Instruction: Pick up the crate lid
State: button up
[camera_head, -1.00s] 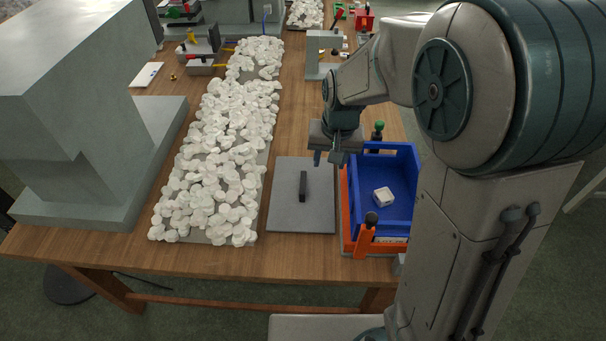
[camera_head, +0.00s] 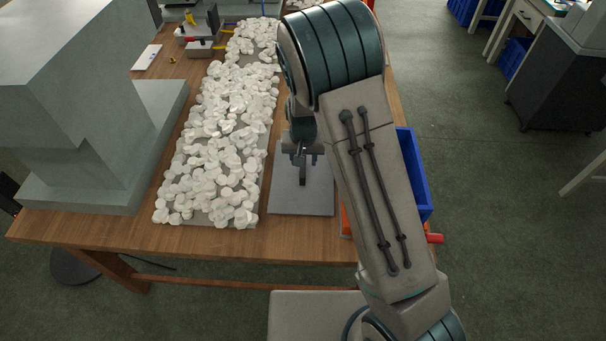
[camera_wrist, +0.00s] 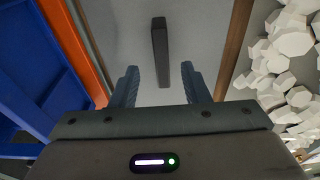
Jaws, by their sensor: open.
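The crate lid (camera_head: 290,203) is a flat grey plate lying on the wooden table, with a dark upright bar handle (camera_head: 303,175) in its middle. In the wrist view the lid (camera_wrist: 205,45) fills the middle, and its handle (camera_wrist: 160,50) stands beyond the fingertips, between their lines. My gripper (camera_head: 303,160) is over the lid near the handle; in the wrist view the gripper (camera_wrist: 160,72) is open and empty, its fingers on either side of the handle's line. The blue crate (camera_head: 415,175) is right of the lid, partly hidden behind my arm.
Heaped white pieces (camera_head: 225,140) lie left of the lid. They also show at the right of the wrist view (camera_wrist: 285,60). An orange-red frame (camera_wrist: 75,40) edges the blue crate. A large grey machine (camera_head: 80,110) stands at the far left.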

aim_at(303, 168)
jog(key=shift+w+a+f+p, duration=0.1)
jog(key=shift+w+f+p, duration=0.1)
jog(key=shift+f, duration=0.75)
jog(key=shift+w+d+f+p, duration=0.15)
jog(key=shift+f+p, duration=0.1)
jog(key=shift+f, duration=0.65)
jog(key=shift+w+a+f+p, duration=0.15)
jog(key=shift+w+f+p, duration=0.05)
jog(key=shift+f, duration=0.75)
grip_shut()
